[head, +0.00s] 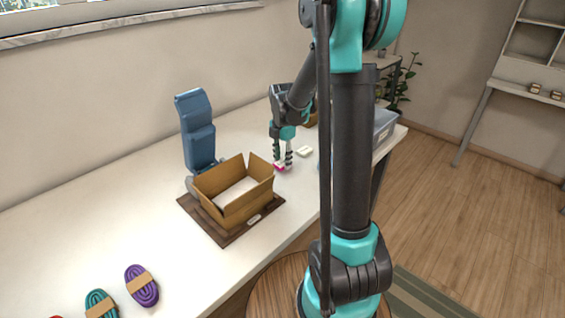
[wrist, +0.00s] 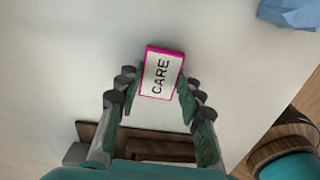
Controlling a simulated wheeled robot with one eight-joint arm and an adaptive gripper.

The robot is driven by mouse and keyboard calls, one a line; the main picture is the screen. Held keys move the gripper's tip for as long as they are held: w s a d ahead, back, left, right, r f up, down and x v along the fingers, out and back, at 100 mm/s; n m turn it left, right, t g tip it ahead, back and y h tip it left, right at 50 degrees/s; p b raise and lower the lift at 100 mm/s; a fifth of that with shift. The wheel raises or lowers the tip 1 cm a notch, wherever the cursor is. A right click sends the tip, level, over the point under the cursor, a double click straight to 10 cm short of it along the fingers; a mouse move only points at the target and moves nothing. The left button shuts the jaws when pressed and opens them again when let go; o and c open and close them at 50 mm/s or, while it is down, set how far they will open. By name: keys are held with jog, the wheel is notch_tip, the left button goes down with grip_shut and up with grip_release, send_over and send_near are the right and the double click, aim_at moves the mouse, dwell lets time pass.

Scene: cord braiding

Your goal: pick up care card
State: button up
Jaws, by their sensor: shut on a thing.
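The care card (wrist: 161,74) is a small white block with a pink edge and the word CARE on its face. It sits between the two fingertips of my gripper (wrist: 158,90) in the wrist view, and my gripper is shut on it. In the head view the card (head: 280,168) shows as a pink spot below my gripper (head: 282,160), just behind and right of the open cardboard box. I cannot tell whether the card touches the white table or is slightly above it.
An open cardboard box (head: 238,208) with white inside stands on a dark wooden board (head: 234,235). A blue upright device (head: 197,130) stands behind it. A small white item (head: 304,151) lies right of my gripper. Purple (head: 142,286) and teal (head: 101,305) cord bundles lie at front left.

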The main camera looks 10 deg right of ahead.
aim_at(283, 162)
notch_tip(283, 162, up, 19)
dwell(0.4)
